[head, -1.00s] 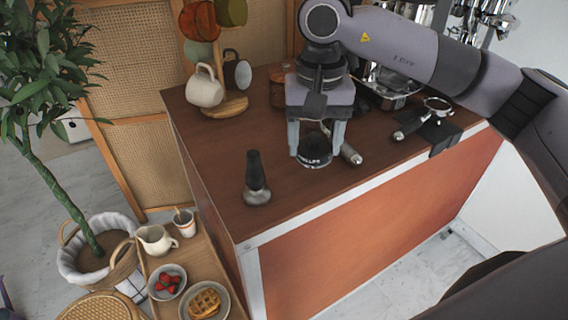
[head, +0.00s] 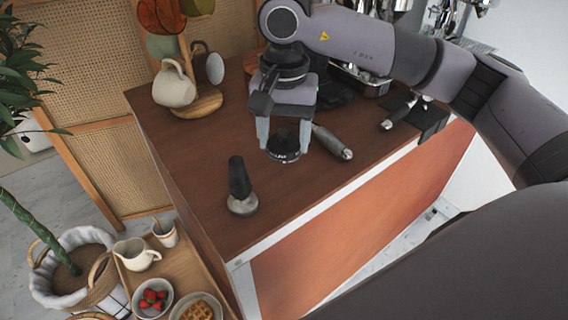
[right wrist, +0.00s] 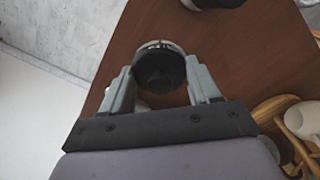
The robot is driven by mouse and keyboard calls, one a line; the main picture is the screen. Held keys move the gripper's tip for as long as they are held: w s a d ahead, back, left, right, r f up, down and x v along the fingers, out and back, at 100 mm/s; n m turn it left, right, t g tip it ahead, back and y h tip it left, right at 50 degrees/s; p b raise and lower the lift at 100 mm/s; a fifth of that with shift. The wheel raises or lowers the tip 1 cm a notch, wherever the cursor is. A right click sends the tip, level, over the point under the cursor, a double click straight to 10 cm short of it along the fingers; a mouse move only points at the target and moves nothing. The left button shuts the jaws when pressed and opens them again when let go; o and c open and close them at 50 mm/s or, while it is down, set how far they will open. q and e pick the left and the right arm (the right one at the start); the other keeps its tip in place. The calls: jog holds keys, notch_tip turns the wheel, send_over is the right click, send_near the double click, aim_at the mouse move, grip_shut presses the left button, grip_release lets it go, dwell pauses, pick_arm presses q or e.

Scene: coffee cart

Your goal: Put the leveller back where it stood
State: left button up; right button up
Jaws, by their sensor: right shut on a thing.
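The leveller (head: 284,156) is a short round black puck with pale lettering on its side. My right gripper (head: 283,142) points down and is shut on it, one finger on each side. In the right wrist view the leveller (right wrist: 158,68) sits between the two fingertips, with the brown counter behind it. It is over the counter, right of the tamper; whether its underside touches the wood I cannot tell. My left gripper is not in view.
The tamper (head: 240,190) stands upright near the counter's front left. A mug tree with cups (head: 174,84) stands behind. Bare counter (head: 205,150) lies to the left.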

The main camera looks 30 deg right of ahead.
aim_at(285, 133)
notch_tip(285, 133, down, 7)
jog(key=shift+f, duration=0.1)
dwell(0.4)
jog(key=shift+f, duration=0.15)
jog(key=o, duration=1.2)
jog(key=shift+c, duration=0.2)
notch_tip(285, 133, up, 12)
jog(key=shift+r+b, duration=0.15)
jog(key=shift+b, duration=0.3)
jog(key=shift+s, duration=0.1)
